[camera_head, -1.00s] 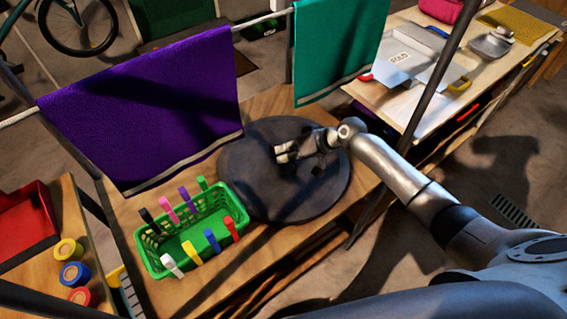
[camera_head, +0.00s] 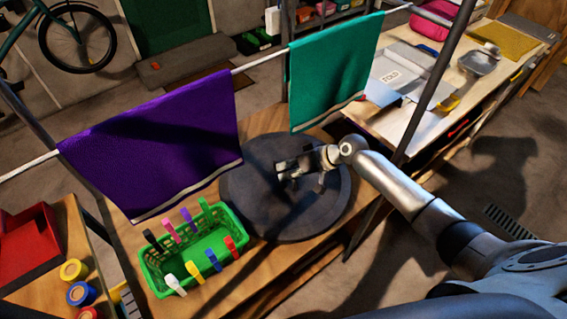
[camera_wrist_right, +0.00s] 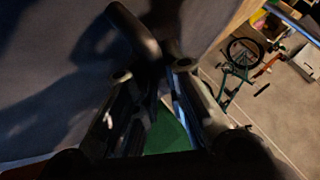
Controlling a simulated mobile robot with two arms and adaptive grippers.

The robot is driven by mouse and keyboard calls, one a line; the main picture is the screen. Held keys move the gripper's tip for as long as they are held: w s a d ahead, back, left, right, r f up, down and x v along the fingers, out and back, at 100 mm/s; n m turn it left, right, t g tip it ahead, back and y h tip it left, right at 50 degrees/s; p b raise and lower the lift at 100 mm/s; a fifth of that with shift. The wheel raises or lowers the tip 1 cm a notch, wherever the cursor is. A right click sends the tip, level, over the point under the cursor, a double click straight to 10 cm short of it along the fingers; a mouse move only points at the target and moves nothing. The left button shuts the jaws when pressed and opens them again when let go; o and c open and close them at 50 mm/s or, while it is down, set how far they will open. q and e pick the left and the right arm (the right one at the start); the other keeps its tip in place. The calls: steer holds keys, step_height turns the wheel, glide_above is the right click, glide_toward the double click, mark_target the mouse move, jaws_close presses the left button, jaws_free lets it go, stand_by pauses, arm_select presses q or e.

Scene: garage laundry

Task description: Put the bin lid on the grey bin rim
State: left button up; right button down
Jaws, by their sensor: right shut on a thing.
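The bin lid (camera_head: 246,200) is a large, round, dark grey disc with a handle, over the wooden bench in the middle of the head view. My right gripper (camera_head: 297,171) is at the lid's top and is shut on its handle. In the right wrist view, the dark curved handle (camera_wrist_right: 138,28) runs in between the fingers, and the lid's grey face (camera_wrist_right: 45,80) fills the left side. I cannot tell whether the lid rests on the bench or is just above it. The grey bin rim cannot be made out in either view. My left gripper is not in view.
A green basket with coloured pegs (camera_head: 205,250) stands close to the lid's left front. A purple towel (camera_head: 155,150) and a teal towel (camera_head: 332,70) hang from a rail behind. A dark post (camera_head: 430,90) stands to the right, before another worktable (camera_head: 425,122).

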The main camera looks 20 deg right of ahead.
steer(key=s+d+p, duration=0.1)
steer(key=s, duration=0.3)
steer(key=s+d+p, duration=0.2)
steer(key=s, duration=0.2)
steer(key=s+d+p, duration=0.1)
steer(key=s, duration=0.3)
steer(key=shift+s+d+r, duration=0.2)
steer(key=shift+s+d, duration=0.1)
steer(key=shift+d, duration=0.05)
arm_select(q)
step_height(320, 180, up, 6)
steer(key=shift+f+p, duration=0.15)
steer(key=shift+p, duration=0.35)
arm_select(e)
steer(key=s+d, duration=0.2)
steer(key=s, duration=0.5)
steer(key=s+d, duration=0.3)
steer(key=s, duration=0.5)
steer(key=shift+s+d, duration=0.3)
arm_select(q)
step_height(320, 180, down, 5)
steer(key=b, duration=0.5)
arm_select(e)
step_height(320, 180, up, 23)
glide_above(318, 210)
steer(key=s+a, duration=0.3)
steer(key=a, duration=0.1)
steer(key=shift+d, duration=0.15)
